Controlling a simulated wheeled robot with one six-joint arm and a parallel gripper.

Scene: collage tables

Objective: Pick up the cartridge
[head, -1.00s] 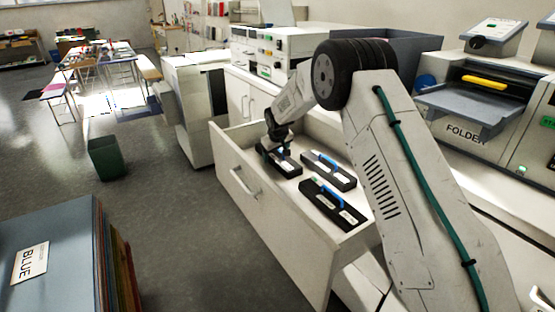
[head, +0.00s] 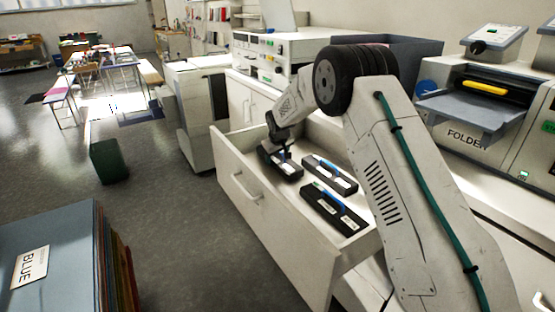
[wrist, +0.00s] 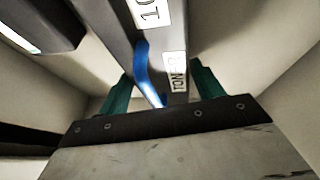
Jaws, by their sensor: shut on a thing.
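A black cartridge (head: 287,170) with a blue handle is at the far end of the open drawer (head: 262,190). My gripper (head: 281,148) is over it from above. In the wrist view, the green fingers of my gripper (wrist: 162,92) are on both sides of the cartridge (wrist: 150,60), shut on it. Its white labels and blue handle (wrist: 146,72) show there; one label reads TONER. I cannot tell whether it is clear of the drawer floor. Two similar cartridges, a middle one (head: 318,167) and a nearer one (head: 322,206), lie in the drawer.
A neighbouring dark cartridge (wrist: 45,22) shows at the left in the wrist view. A machine marked FOLDER (head: 470,138) stands at the right, a blue stack (head: 60,240) at lower left. A green bin (head: 109,161) stands on open floor.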

